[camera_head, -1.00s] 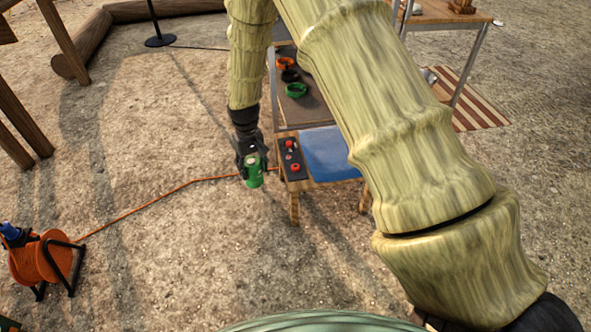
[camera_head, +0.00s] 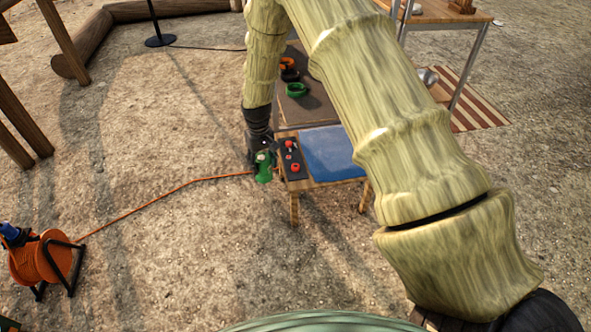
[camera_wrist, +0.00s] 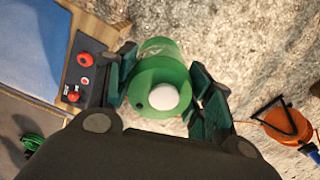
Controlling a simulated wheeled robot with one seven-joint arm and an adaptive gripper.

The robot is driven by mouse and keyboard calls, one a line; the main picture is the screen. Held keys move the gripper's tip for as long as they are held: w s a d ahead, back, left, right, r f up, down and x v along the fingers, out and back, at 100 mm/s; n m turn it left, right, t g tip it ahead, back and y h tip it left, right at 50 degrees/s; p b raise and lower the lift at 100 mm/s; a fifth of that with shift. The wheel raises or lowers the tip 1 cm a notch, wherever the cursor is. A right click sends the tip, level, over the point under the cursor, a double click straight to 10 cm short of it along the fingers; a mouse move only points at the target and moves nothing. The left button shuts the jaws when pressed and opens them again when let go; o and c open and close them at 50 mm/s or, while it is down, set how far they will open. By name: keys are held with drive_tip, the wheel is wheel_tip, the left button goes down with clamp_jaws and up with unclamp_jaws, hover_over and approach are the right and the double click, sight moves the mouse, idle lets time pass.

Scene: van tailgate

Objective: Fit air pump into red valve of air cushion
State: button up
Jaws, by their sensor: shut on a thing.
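The green air pump (camera_head: 264,174) is in my gripper (camera_head: 262,157), off the left side of the small wooden table. In the wrist view my gripper (camera_wrist: 165,78) has its fingers on both sides of the pump (camera_wrist: 160,62), whose round end with a white disc faces the camera. The blue air cushion (camera_head: 330,152) lies on the table. Beside it is a dark panel (camera_head: 291,157) with a red round fitting (camera_head: 295,168) at its near end and a red knob (camera_head: 289,144) farther back. I cannot tell for sure which is the valve. The pump is apart from both.
An orange cable runs from the reel (camera_head: 40,258) on the ground at left towards the pump. Behind the cushion, a dark surface holds a green coil (camera_head: 296,90) and other coils. The ground left of the table is mostly clear.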

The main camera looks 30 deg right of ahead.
drive_tip(key=shift+w+d+f+b, duration=1.2)
drive_tip(key=shift+w+d+f, duration=0.75)
drive_tip(key=shift+d, duration=1.1)
drive_tip(key=shift+w+d+f+b, duration=1.2)
drive_tip(key=shift+w+d+f, duration=0.75)
drive_tip(key=shift+d, duration=1.15)
drive_tip(key=shift+w+d+f+b, duration=1.2)
drive_tip(key=shift+w+d+f, duration=0.75)
drive_tip(key=shift+d, duration=1.1)
drive_tip(key=shift+s+d+f, duration=0.15)
drive_tip(key=shift+d+f, duration=0.05)
drive_tip(key=shift+f, duration=0.05)
drive_tip(key=shift+f+b, duration=0.45)
drive_tip(key=shift+f, duration=1.1)
drive_tip(key=o, duration=1.3)
